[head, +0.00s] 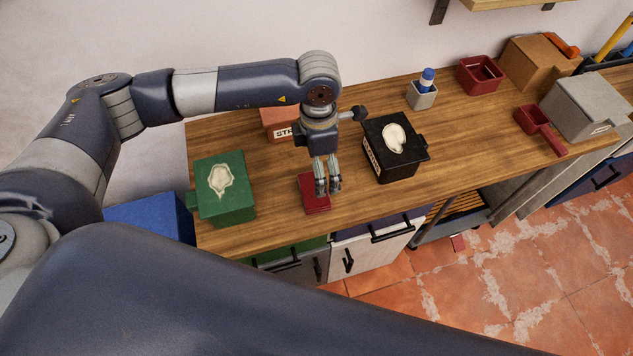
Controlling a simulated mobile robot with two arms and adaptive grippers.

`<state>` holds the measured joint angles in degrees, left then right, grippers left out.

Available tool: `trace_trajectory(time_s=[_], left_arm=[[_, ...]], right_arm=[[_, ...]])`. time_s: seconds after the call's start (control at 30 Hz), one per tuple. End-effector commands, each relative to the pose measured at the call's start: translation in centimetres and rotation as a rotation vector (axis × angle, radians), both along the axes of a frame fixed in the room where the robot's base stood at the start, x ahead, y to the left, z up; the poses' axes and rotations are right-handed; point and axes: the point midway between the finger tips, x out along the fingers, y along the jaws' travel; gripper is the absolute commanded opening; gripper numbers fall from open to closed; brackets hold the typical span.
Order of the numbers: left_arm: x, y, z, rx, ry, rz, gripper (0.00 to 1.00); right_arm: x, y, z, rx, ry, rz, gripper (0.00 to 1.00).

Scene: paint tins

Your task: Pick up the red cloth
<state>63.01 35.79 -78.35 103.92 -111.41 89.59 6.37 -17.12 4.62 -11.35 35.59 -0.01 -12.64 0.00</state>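The red cloth (311,197) is a small, flat, dark red folded piece near the front edge of the wooden worktop. My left gripper (328,191) points down right over it, and its fingers cover the cloth's right part. The two fingers stand close side by side. I cannot tell whether they touch the cloth or have any of it between them. My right gripper is not in view.
A green tin (226,205) stands left of the cloth and a black tin (378,167) right of it. An orange-red box (277,124) is behind. A grey holder (422,97), red containers and more boxes stand farther right. The worktop (460,150) is clear right of the black tin.

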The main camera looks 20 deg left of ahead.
Motion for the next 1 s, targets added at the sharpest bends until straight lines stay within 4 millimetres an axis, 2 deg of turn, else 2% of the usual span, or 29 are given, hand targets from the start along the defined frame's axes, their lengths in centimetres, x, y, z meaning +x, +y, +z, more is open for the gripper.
trace_trajectory(time_s=[0.1, 0.3, 0.47, 0.7, 0.8, 1.0], left_arm=[[0.2, 0.8, -1.2, 0.030, -0.002, 0.004, 1.00], [0.1, 0.7, -4.3, 0.026, -0.002, 0.003, 1.00], [0.1, 0.7, -5.4, 0.024, -0.003, 0.003, 1.00], [-0.1, 1.3, -8.3, 0.025, 0.000, 0.003, 1.00], [-0.1, 1.2, -9.8, 0.022, -0.001, 0.002, 1.00], [0.0, 1.2, -10.6, 0.021, -0.005, 0.001, 1.00]], right_arm=[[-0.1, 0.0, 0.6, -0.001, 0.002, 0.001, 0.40], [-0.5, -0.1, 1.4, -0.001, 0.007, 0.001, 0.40], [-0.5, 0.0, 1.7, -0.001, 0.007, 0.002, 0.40], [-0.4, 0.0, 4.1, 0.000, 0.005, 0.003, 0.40], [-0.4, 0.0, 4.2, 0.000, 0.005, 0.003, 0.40], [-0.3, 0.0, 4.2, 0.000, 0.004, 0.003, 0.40]])
